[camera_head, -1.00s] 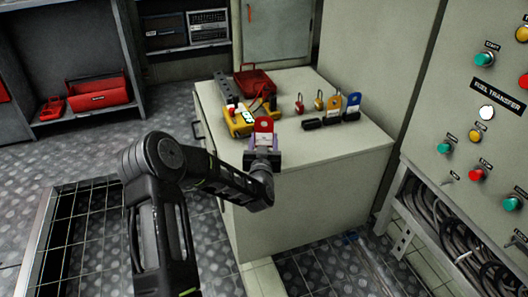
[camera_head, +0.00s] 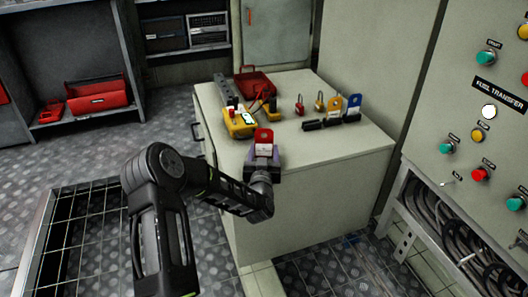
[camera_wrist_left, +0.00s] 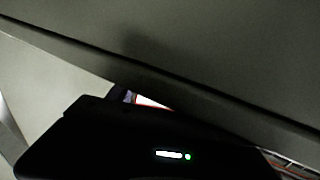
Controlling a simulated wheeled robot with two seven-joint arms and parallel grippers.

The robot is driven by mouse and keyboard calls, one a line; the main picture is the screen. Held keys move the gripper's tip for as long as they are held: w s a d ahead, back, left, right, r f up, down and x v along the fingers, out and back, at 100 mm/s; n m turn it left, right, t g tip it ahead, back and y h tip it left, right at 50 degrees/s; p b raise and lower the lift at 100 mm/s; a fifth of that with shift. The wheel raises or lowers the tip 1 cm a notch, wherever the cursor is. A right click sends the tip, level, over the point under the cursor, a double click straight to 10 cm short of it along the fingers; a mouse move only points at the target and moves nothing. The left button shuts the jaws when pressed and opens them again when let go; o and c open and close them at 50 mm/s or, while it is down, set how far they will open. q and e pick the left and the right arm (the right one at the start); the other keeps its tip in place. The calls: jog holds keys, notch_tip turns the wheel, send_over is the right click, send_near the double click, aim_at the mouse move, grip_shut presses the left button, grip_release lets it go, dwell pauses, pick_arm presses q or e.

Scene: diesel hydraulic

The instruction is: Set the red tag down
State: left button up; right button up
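The red tag (camera_head: 263,136), red above with a white label part below, stands roughly upright in my left gripper (camera_head: 264,152). The gripper is shut on its lower part at the front edge of the pale cabinet top (camera_head: 318,149). In the left wrist view a small white and red sliver of the tag (camera_wrist_left: 150,102) shows past the dark gripper body; the rest is hidden. I cannot tell whether the tag touches the cabinet. A yellow tag (camera_head: 334,105) and a blue tag (camera_head: 354,102) stand upright in a row of black holders (camera_head: 314,125). My right gripper is out of view.
A yellow meter (camera_head: 240,123), a red open case (camera_head: 254,83) and small padlocks (camera_head: 300,105) occupy the back and left of the cabinet top. Its front right is clear. A control panel (camera_head: 485,130) with several buttons stands at the right.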

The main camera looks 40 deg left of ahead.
aim_at(264, 150)
pick_arm(q)
jog(key=o, duration=0.3)
jog(key=shift+r, duration=0.15)
jog(key=shift+r+p, duration=0.15)
jog(key=shift+p, duration=0.15)
jog(key=p+v, duration=0.1)
jog(key=v, duration=0.3)
jog(key=b+v, duration=0.7)
jog(key=v, duration=0.1)
dwell(0.4)
